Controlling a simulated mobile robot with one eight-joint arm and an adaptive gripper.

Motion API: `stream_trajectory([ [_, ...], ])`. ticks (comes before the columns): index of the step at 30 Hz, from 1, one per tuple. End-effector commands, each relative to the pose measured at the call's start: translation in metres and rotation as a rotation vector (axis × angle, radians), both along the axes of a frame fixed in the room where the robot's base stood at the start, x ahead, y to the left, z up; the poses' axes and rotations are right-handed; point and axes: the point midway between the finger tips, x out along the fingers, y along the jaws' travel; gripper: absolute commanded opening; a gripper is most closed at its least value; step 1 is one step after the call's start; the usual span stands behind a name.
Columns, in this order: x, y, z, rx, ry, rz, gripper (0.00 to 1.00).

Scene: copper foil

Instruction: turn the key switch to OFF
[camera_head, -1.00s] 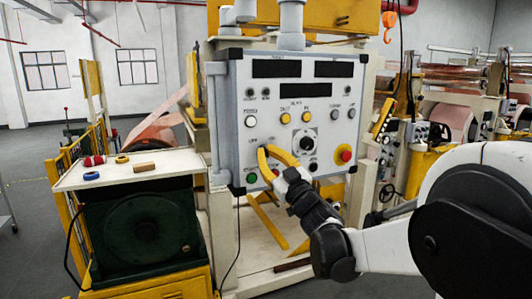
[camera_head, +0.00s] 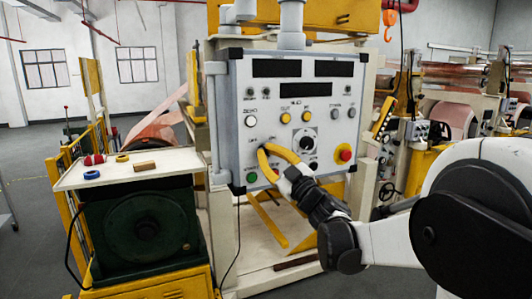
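The grey control panel (camera_head: 231,105) stands upright ahead of me in the head view. My gripper (camera_head: 264,151) has yellow fingers that reach to the lower left part of the panel. Their tips come close together at the panel face, just below small printed labels. I cannot make out the key switch; the fingers cover the panel there, and whether they grip a key is hidden. The black wrist (camera_head: 318,200) comes in from the lower right.
A black round dial (camera_head: 307,143) is just right of the fingers. A red emergency button (camera_head: 345,153) is farther right, and a green button (camera_head: 252,178) lower left. A white table (camera_head: 125,172) with small items stands left of the panel.

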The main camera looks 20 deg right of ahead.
Motion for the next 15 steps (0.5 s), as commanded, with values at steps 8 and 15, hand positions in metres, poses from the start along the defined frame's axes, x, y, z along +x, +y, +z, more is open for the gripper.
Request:
stream_trajectory([
  [8, 0.000, 0.000, 0.000, 0.001, 0.000, 0.000, 0.26],
  [15, -0.012, -0.004, -0.004, 0.002, 0.000, -0.002, 0.26],
])
